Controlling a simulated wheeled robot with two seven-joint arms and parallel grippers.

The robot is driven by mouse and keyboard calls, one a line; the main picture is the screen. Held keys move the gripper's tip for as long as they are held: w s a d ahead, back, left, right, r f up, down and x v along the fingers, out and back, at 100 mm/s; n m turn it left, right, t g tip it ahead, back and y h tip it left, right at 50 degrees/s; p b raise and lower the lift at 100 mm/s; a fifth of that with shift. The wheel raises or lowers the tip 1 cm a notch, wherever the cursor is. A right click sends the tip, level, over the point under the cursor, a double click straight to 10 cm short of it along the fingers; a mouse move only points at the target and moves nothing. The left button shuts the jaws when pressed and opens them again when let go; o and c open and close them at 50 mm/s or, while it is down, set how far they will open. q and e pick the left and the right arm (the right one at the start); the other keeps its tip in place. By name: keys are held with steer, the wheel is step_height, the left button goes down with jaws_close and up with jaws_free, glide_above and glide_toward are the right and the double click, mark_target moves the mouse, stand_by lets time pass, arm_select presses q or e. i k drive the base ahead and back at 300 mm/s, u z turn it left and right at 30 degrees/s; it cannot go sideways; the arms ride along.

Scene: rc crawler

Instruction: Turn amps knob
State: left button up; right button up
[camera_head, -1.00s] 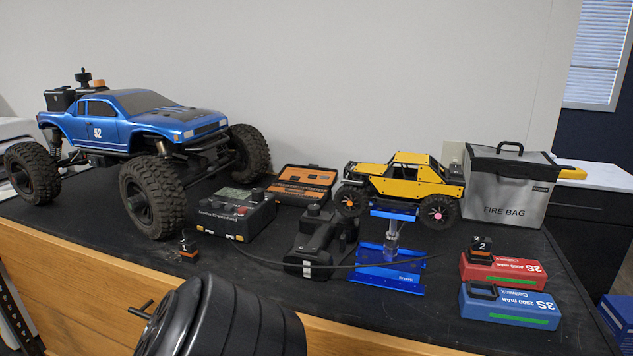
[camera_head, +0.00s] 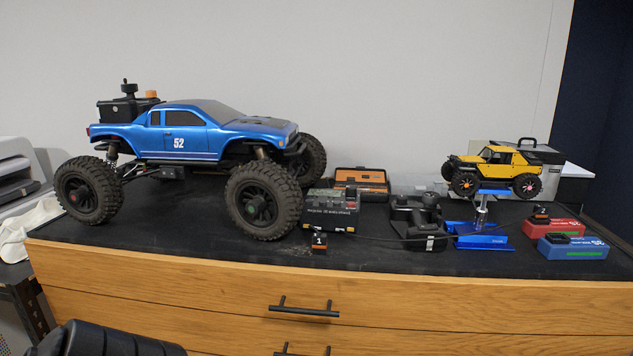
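A dark box-shaped charger (camera_head: 331,212) sits on the black bench mat, just right of the blue truck's front wheel. Its top carries small controls, too small here to tell which one is the amps knob. A small orange-and-black block marked 1 (camera_head: 319,242) stands in front of it.
A large blue truck (camera_head: 185,140) stands left. An orange tool case (camera_head: 361,180) lies behind the charger. A black device (camera_head: 417,219), a yellow crawler (camera_head: 494,168) on a blue stand (camera_head: 480,236), and red (camera_head: 556,226) and blue (camera_head: 572,247) batteries are right. Wooden drawers (camera_head: 180,290) front the bench.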

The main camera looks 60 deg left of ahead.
mark_target(351, 191)
steer(key=u, duration=2.1)
